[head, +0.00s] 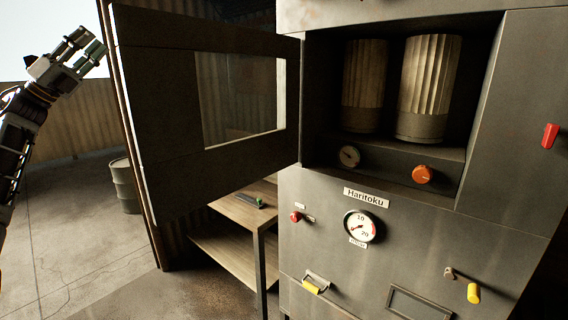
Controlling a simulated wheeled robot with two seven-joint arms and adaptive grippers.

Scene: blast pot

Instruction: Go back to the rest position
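My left gripper (88,42) is raised at the upper left of the head view, its arm coming up along the left edge. Its two fingers are apart with nothing between them. It is clear of the cabinet and to the left of the open cabinet door (160,100). My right gripper is not in view.
The grey cabinet (400,265) fills the right side, with two ribbed cylinders (428,88) in its open compartment. Its windowed door swings out to the left. A wooden shelf table (235,212) holds a small dark object (249,201). A drum (124,185) stands behind. Floor at left is clear.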

